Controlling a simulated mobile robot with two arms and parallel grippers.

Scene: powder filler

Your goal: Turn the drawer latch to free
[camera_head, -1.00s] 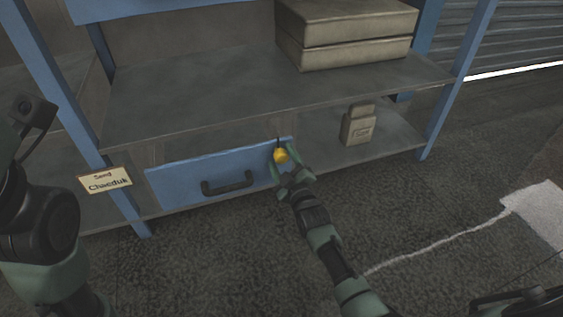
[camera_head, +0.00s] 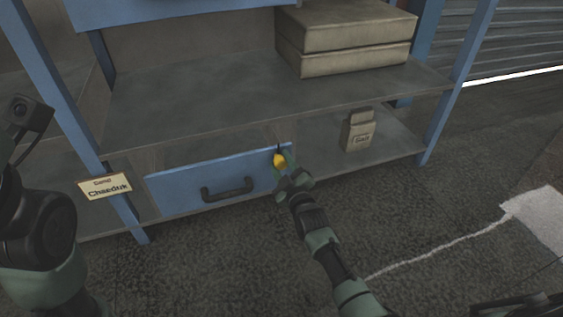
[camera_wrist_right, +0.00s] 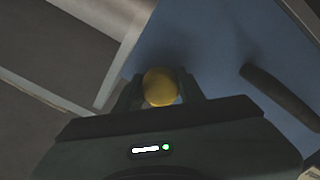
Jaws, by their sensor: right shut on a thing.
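The blue drawer (camera_head: 180,185) sits shut in the lower shelf of the rack, with a dark bar handle (camera_head: 228,190) on its front. The yellow latch knob (camera_head: 279,160) is at the drawer's upper right corner. My right gripper (camera_head: 285,163) is shut on the knob, its fingers on either side of it. In the right wrist view the yellow knob (camera_wrist_right: 160,87) shows between the two fingertips, against the blue drawer front (camera_wrist_right: 215,50). The fingers partly hide the latch, so its exact angle is hard to tell. Of my left arm, only links show at the left edge; its gripper is out of view.
A small beige container (camera_head: 358,131) stands on the lower shelf right of the drawer. Large beige boxes (camera_head: 345,40) lie on the shelf above. A name sign (camera_head: 104,185) is on the left blue post. The floor (camera_head: 220,265) before the drawer is clear.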

